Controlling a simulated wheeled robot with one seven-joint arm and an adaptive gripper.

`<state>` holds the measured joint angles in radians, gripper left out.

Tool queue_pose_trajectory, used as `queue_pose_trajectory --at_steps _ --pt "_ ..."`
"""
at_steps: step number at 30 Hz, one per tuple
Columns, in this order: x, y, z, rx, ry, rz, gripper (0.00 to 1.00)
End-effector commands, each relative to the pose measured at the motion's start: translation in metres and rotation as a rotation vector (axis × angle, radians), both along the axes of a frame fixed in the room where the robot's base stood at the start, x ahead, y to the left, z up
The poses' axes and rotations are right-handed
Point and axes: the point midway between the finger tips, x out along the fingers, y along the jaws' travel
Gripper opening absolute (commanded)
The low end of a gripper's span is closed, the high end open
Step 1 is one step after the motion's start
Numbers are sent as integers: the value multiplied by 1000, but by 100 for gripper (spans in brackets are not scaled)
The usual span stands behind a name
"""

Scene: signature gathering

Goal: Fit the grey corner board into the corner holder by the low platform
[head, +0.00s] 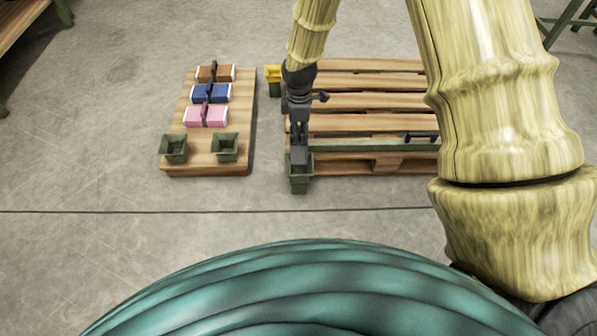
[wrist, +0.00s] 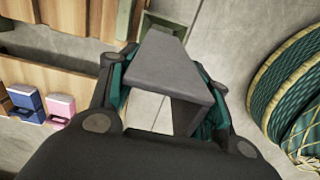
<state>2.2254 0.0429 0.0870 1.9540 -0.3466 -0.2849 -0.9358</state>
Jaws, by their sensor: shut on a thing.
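My gripper (head: 300,112) points down at the near left corner of the low wooden platform (head: 375,100). It is shut on the grey corner board (wrist: 168,75), an angled piece whose two faces show between the fingers in the wrist view. In the head view the board (head: 299,150) hangs upright below my gripper. Its lower end meets the top of the green corner holder (head: 300,178), which stands on the floor beside the platform corner. How far the board sits inside the holder cannot be told. The holder's rim shows partly behind the board in the wrist view.
To the left, a wooden board (head: 205,160) carries brown, blue and pink packs and two green holders. The floor in front is clear.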

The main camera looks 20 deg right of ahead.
Motion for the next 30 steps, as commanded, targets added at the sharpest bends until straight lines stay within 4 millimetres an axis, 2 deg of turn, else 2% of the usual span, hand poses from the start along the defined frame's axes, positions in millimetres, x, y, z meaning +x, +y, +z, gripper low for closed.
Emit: queue_pose_trajectory --at_steps 10,17,24,30 --pt "-1 -1 -46 0 2 8 21" --pt "0 -1 -60 0 0 7 21" --pt "0 0 -95 -1 0 8 21" --pt "0 0 -100 0 0 8 21"
